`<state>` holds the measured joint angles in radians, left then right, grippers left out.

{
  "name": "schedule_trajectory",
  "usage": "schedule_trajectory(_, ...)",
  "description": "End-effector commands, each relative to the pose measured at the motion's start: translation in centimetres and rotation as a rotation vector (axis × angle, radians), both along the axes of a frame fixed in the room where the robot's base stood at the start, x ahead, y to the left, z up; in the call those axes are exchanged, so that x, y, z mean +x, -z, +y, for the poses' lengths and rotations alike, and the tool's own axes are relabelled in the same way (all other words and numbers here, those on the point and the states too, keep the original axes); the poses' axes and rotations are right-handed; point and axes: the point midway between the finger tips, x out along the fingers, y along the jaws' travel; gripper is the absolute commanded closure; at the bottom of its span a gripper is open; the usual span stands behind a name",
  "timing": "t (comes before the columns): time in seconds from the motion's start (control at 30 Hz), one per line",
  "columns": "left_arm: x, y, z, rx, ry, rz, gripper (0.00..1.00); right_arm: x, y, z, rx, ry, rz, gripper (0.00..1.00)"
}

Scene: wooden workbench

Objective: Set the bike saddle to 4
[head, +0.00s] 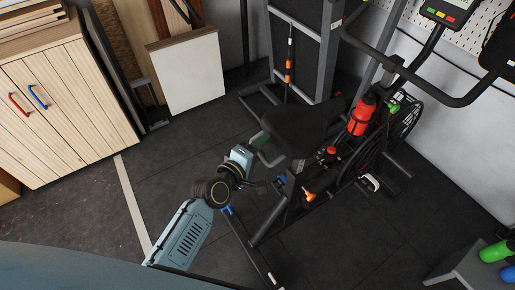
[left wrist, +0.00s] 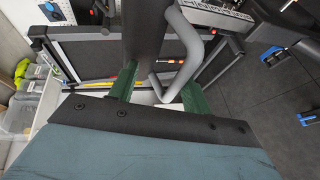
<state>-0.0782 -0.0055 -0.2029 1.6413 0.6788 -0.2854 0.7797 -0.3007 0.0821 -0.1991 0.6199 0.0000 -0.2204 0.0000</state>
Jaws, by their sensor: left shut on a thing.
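The exercise bike's black saddle (head: 302,127) is at the middle of the head view. A grey bent handle (head: 271,157) shows at its near left side. My left gripper (head: 261,142), with green fingers, is at this handle and shut on it. In the left wrist view the grey handle (left wrist: 193,50) loops down between the two green fingers (left wrist: 158,92), next to a dark part of the bike. The bike has an orange knob (head: 309,196) and a red knob (head: 330,151) below the saddle. No number scale is readable. My right gripper is out of view.
A red bottle (head: 362,115) sits on the bike frame, with the handlebar (head: 432,92) above it at the right. A treadmill (head: 305,45) stands behind. A wooden cabinet (head: 75,100) is at the left. Dark floor (head: 165,150) is clear between cabinet and bike.

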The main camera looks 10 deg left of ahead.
Motion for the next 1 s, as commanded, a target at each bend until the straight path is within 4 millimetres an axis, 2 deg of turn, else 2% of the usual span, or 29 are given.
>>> schedule_trajectory(0.03, 0.2, -1.1, -0.1, -0.01, -0.003, -0.021, 0.66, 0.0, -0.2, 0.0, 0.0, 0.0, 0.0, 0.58)
schedule_trajectory(1.0, -6.2, -1.7, 2.4, -0.002, 0.001, -0.009, 0.66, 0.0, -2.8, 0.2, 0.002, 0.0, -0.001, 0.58)
